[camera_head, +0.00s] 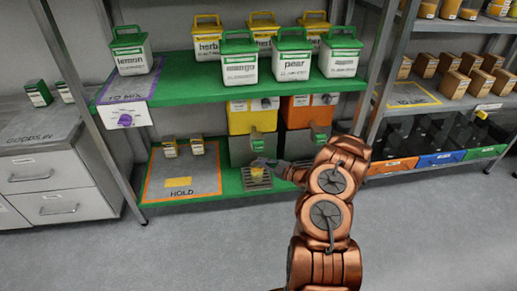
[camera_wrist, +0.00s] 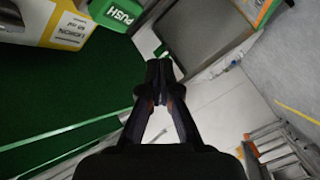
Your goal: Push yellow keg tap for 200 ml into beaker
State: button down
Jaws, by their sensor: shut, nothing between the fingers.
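A green tap marked PUSH (camera_wrist: 118,11) shows at the top of the wrist view. A small yellowish thing (camera_head: 257,173) sits on the dark drip tray (camera_head: 259,184) below the keg; I cannot tell whether it is the beaker. My gripper (camera_head: 279,166) is beside it, to its right and below the tap. In the wrist view my gripper (camera_wrist: 158,74) is shut and empty, apart from the PUSH tap.
An orange keg (camera_head: 309,110) with a green tap (camera_head: 319,135) stands to the right. Small boxes (camera_head: 183,147) stand on the HOLD mat (camera_head: 195,185) at left. Lidded tubs line the top shelf (camera_head: 189,90). Bins (camera_head: 439,160) fill the right rack. The front floor is clear.

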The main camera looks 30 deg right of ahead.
aim_at(256, 147)
jog(key=shift+w+r, duration=0.1)
dwell(0.7)
jog(key=w+r+h, duration=0.1)
jog(key=w+r, duration=0.1)
jog(key=w+r+m+g+h, duration=0.1)
jog(key=w+r, duration=0.1)
jog(key=shift+w+a, duration=0.15)
jog(key=shift+w, duration=0.25)
jog(key=s+a+r+m+g+h, duration=0.2)
jog(key=a+r+m+g+h, duration=0.45)
jog(key=r, duration=0.45)
jog(key=s+a+r+m+g, duration=0.2)
jog(key=s+a, duration=0.5)
jog(key=s, duration=0.9)
jog(key=s+a+r+m+g+y, duration=0.1)
jog(key=s+a+r+g, duration=0.4)
jog(key=s, duration=1.1)
jog(key=s+a+r+m+g, duration=0.3)
jog(key=s+a, duration=0.6)
jog(key=s, duration=0.8)
jog(key=shift+a+r+m+g+y, duration=0.2)
jog(key=shift+m+g+y, duration=0.15)
jog(key=shift+g, duration=0.5)
jog(key=shift+s, duration=0.1)
